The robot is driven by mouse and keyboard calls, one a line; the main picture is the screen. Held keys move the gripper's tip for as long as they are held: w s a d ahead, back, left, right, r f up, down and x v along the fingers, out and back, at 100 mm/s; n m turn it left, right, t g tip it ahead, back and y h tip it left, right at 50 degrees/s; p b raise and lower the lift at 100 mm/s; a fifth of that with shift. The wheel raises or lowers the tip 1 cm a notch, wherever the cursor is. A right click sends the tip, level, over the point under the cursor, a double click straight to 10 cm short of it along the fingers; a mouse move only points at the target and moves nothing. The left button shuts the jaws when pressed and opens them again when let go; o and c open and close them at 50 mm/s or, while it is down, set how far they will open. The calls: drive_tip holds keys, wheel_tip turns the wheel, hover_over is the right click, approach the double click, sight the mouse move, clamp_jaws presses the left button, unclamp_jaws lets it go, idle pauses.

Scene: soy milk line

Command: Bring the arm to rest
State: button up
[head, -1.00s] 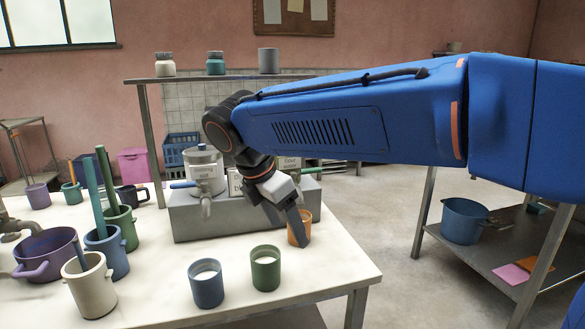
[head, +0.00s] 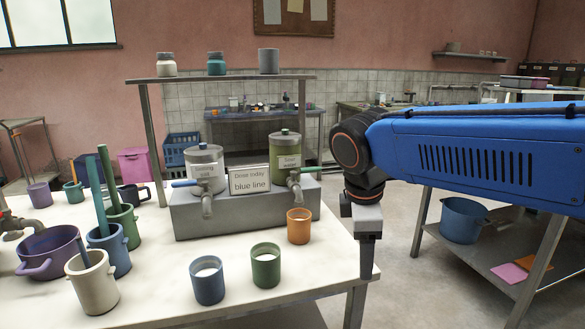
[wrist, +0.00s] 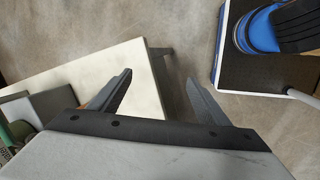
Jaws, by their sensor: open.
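My gripper (head: 367,262) hangs pointing down at the right edge of the white table (head: 345,245), held by my blue arm from the right. In the wrist view my gripper (wrist: 160,95) has its two fingers spread apart with nothing between them. Below the fingers are the table's edge (wrist: 100,68) and the floor. In the head view an orange cup (head: 299,228) stands on the table to the left of my gripper, apart from it.
A blue cup (head: 207,282) and a green cup (head: 266,268) with white contents stand near the front edge. Two dispensers stand on a grey block (head: 240,220), with a "blue line" sign (head: 249,180) between them. A side table with a blue pot (head: 462,220) stands to the right.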

drive_tip(key=s+d+f+m+t+y, duration=0.1)
drive_tip(key=s+d+f+m+t, duration=0.1)
drive_tip(key=s+d+f+m, duration=0.9)
drive_tip(key=s+d+m, duration=0.2)
drive_tip(key=d+m, duration=0.1)
drive_tip(key=m, duration=0.2)
drive_tip(key=shift+s+f+y, duration=0.15)
drive_tip(key=shift+s+y, duration=0.15)
drive_tip(key=shift+s, duration=0.1)
